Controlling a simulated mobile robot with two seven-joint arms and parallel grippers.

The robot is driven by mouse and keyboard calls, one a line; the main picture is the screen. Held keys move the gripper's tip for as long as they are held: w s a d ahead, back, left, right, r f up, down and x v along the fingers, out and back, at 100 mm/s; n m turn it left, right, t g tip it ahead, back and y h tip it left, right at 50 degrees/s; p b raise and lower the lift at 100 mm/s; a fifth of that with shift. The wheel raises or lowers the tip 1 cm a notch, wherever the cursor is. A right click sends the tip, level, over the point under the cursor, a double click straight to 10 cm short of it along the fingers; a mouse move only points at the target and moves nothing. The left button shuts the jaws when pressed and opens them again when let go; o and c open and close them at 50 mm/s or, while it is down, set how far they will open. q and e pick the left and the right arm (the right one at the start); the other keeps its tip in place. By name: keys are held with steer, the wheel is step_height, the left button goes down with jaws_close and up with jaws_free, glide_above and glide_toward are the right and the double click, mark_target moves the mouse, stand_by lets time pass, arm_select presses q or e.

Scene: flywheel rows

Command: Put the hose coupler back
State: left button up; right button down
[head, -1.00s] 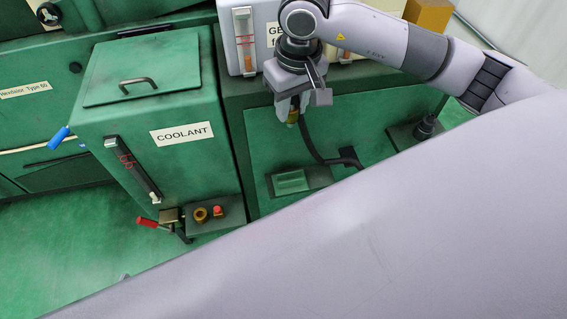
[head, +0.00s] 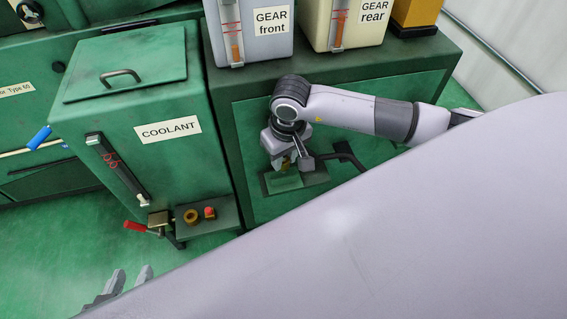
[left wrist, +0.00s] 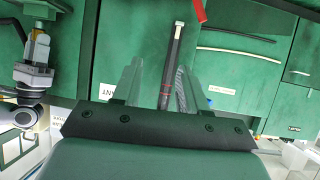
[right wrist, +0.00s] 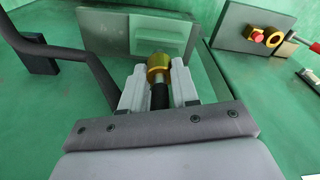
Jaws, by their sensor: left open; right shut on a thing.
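The hose coupler (right wrist: 157,66) is a brass-coloured fitting on a black hose. My right gripper (right wrist: 159,85) is shut on it, and the brass end sticks out beyond the fingertips. In the head view, my right gripper (head: 288,160) is just over a dark bracket with a green pad (head: 285,182) on the green cabinet front. In the right wrist view, the coupler's end is near the lower edge of the pale green pad (right wrist: 158,35); I cannot tell whether they touch. My left gripper (head: 125,285) is open and empty, low in front of the coolant tank; its fingers also show in the left wrist view (left wrist: 153,85).
The coolant tank (head: 165,90) stands left of the cabinet, with a red-handled valve (head: 135,227) and a red button (head: 209,212) low on it. The hose (head: 345,152) bends to the right of my right gripper. Gear oil containers (head: 270,45) stand on top.

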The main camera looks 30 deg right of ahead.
step_height(320, 180, down, 2)
steer(key=shift+f, duration=0.3)
steer(key=shift+f+b, duration=0.15)
steer(key=shift+b, duration=0.25)
steer(key=c, duration=0.8)
jaws_free()
steer(key=shift+c, duration=0.2)
arm_select(q)
steer(key=shift+w+d+r+h, duration=0.1)
steer(key=shift+w+d+h, duration=0.05)
steer(key=shift+d+h, duration=0.2)
